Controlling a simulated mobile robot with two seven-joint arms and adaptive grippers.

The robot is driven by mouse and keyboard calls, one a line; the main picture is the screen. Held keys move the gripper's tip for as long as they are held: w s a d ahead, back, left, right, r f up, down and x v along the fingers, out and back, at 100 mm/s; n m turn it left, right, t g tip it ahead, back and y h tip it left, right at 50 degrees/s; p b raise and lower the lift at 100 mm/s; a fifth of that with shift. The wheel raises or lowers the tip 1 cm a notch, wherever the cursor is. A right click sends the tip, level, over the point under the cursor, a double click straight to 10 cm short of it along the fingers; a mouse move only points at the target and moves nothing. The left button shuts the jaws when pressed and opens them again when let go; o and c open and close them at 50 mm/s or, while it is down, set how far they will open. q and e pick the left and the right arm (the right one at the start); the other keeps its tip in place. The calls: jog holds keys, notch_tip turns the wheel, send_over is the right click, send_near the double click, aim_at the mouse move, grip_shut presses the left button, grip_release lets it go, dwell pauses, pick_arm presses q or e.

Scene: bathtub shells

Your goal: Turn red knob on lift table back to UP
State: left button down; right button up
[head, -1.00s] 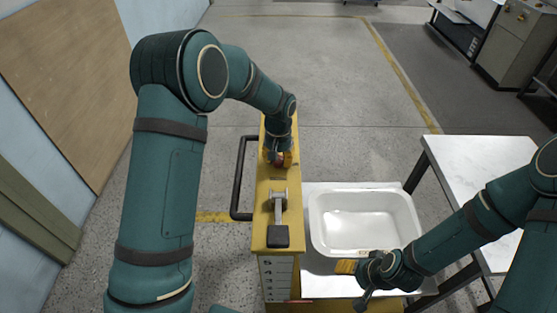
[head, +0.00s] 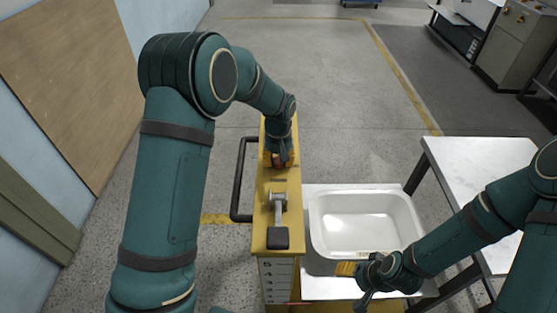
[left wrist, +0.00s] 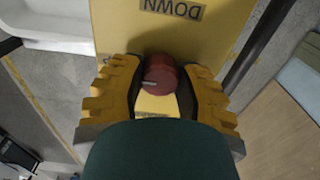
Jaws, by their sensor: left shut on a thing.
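The red knob (left wrist: 162,75) sits on top of the yellow lift table column (left wrist: 225,25). My left gripper (left wrist: 160,80) is shut on it, one finger on each side. A pale pointer mark on the knob points to the left in the left wrist view. The DOWN label (left wrist: 170,8) shows above the knob; another label below it is mostly hidden by my gripper. In the head view my left gripper (head: 281,160) is at the far end of the column (head: 262,205) and largely hides the knob. My right gripper (head: 354,281) is by the white tub's front rim.
A lever with a black grip (head: 278,238) stands on the column's near part. A black handrail (head: 240,180) runs along its left side. The white tub (head: 360,222) rests on the lift table to the right. A white-topped table (head: 480,165) stands further right.

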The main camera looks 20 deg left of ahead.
pick_arm(q)
jog(key=c, duration=0.6)
grip_release()
jog(key=shift+o, duration=0.2)
jog(key=shift+r, duration=0.1)
notch_tip(320, 180, up, 12)
jog(key=shift+s, duration=0.1)
